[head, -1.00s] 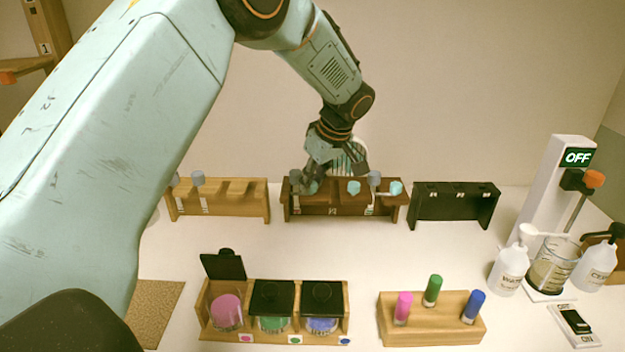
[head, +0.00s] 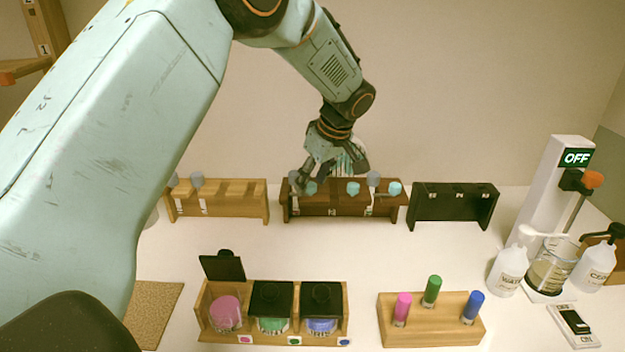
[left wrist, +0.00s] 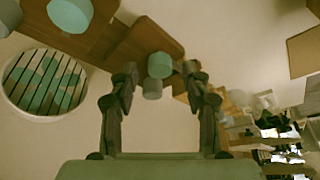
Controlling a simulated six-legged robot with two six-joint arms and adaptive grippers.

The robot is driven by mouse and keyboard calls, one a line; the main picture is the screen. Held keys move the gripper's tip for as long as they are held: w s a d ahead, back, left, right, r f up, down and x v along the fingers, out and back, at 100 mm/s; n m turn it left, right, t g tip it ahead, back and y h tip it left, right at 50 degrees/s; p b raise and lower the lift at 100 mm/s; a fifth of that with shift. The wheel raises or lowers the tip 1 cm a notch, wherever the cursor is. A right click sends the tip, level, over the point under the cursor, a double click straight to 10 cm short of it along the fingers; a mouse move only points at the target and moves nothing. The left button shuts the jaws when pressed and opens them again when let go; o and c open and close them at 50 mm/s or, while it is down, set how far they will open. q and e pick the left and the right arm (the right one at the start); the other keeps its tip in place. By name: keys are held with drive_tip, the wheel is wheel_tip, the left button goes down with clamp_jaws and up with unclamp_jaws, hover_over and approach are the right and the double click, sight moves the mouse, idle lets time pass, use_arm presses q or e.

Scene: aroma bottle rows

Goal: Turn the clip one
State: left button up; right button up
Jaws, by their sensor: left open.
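The dark brown rack marked 2 (head: 345,210) stands at the back middle. Along its top are several small teal knobs, among them a left one (head: 311,188), a middle one (head: 353,188) and a right one (head: 394,188), with grey caps beside the end ones. My left gripper (head: 332,176) is open just above the rack's left end. In the left wrist view a teal knob (left wrist: 159,64) and a grey cap (left wrist: 152,89) show between the open fingers (left wrist: 160,80), with a gap on both sides. My right gripper is not in view.
A light wood rack (head: 235,205) stands left of the brown rack and a black rack (head: 453,205) right of it. In front are a jar holder (head: 275,338) and a wood block (head: 430,334) with coloured vials. The white table between is clear.

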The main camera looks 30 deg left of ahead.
use_arm(q)
drive_tip(key=v, duration=1.1)
drive_tip(key=shift+r, duration=0.25)
drive_tip(key=shift+d+f, duration=0.1)
drive_tip(key=shift+d, duration=0.1)
